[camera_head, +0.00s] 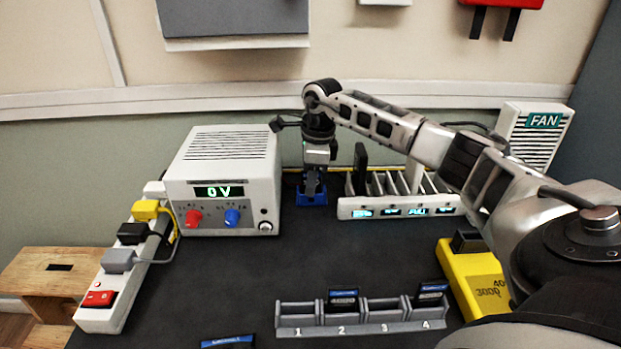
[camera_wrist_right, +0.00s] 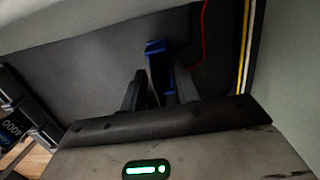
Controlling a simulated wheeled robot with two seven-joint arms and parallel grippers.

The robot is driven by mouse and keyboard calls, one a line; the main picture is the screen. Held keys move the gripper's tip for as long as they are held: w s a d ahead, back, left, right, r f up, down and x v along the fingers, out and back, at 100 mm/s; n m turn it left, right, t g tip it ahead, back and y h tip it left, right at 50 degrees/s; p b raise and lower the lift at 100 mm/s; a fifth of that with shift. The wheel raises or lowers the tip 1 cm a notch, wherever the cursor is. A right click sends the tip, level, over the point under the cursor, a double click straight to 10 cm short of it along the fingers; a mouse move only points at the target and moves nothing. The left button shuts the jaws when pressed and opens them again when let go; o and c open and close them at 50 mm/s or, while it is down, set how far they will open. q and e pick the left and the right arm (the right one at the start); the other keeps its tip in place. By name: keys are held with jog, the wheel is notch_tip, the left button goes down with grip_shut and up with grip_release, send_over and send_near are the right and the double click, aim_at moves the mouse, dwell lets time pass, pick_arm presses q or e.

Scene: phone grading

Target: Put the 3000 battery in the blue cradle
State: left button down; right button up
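The blue cradle (camera_head: 311,198) stands at the back of the dark table, right of the power supply. It also shows in the right wrist view (camera_wrist_right: 155,48), beyond and between the fingertips. My right gripper (camera_head: 313,183) points down at the cradle, very close to it. In the wrist view its two dark fingers (camera_wrist_right: 160,90) stand apart, and I make out no battery between them. Blue-labelled batteries sit in bay 2 (camera_head: 342,298) and bay 4 (camera_head: 432,291) of the grey numbered holder; their capacity marks are too small to read. My left gripper is out of view.
The power supply (camera_head: 222,180) reads 0 V. A slotted rack (camera_head: 400,208) with small lit screens stands right of the cradle. A power strip (camera_head: 105,310) lies at left. The table middle is clear.

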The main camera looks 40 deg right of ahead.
jog(key=shift+r, duration=0.6)
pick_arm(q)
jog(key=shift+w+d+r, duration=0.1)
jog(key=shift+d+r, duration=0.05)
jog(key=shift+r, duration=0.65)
pick_arm(e)
notch_tip(320, 180, up, 15)
jog(key=s+d, duration=0.1)
jog(key=shift+s+d+f, duration=0.15)
jog(key=shift+d, duration=0.05)
